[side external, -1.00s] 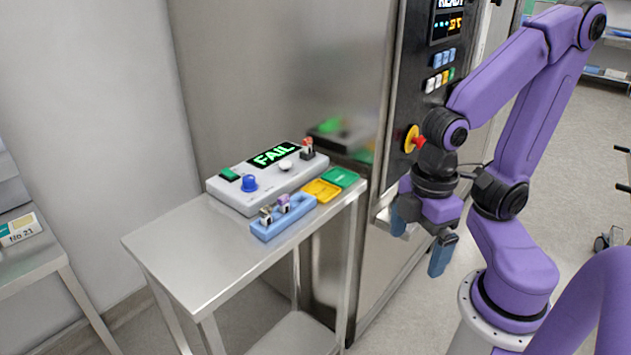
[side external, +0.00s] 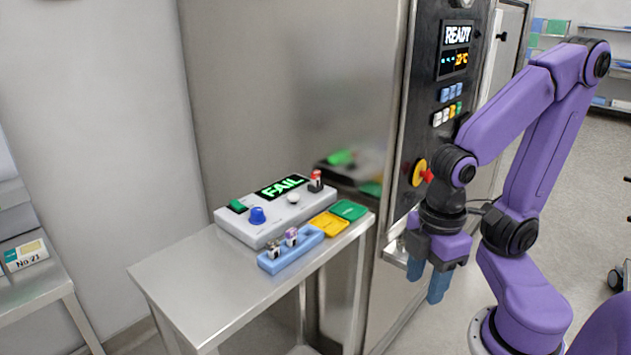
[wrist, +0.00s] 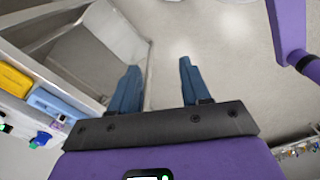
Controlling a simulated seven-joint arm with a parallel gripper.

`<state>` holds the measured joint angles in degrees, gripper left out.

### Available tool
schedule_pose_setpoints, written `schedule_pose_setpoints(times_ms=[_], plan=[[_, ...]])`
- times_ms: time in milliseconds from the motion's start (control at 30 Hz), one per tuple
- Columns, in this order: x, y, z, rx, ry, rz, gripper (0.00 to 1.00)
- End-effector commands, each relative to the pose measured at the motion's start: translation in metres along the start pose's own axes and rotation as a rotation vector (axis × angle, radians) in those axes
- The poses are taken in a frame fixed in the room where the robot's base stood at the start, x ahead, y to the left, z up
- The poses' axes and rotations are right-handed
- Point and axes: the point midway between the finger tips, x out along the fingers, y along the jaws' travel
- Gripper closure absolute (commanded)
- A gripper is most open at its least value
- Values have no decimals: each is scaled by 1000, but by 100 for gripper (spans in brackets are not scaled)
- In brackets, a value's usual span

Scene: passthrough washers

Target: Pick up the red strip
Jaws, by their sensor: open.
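The red-topped piece (side external: 316,181), which I take for the red strip, stands upright at the right end of the grey tester (side external: 250,228), beside its green "FAIL" display. It cannot be made out in the wrist view. My gripper (side external: 428,272) hangs to the right of the table, fingers pointing down, in front of the machine. It is open and empty, clearly apart from the red piece; the wrist view also shows the blue fingers (wrist: 157,90) spread with nothing between them.
A blue rack (side external: 268,266) holds a whitish and a purple-topped piece. A yellow tray (side external: 329,224) and a green tray (side external: 349,210) lie beside it on the metal table (side external: 185,288). The tall steel machine with a yellow-and-red button (side external: 420,173) stands close behind my gripper.

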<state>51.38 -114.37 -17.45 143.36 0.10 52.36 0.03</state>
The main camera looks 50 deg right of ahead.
Motion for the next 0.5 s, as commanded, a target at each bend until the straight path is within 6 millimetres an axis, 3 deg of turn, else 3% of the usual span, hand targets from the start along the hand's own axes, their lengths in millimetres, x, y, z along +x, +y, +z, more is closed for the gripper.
schedule_pose_setpoints(times_ms=[267, 367, 500], plan=[[-3, 4, -7, -7, 0, 5, 53], [-11, 17, -24, -32, -1, 18, 53], [-29, 51, -62, -94, -13, 51, 53]])
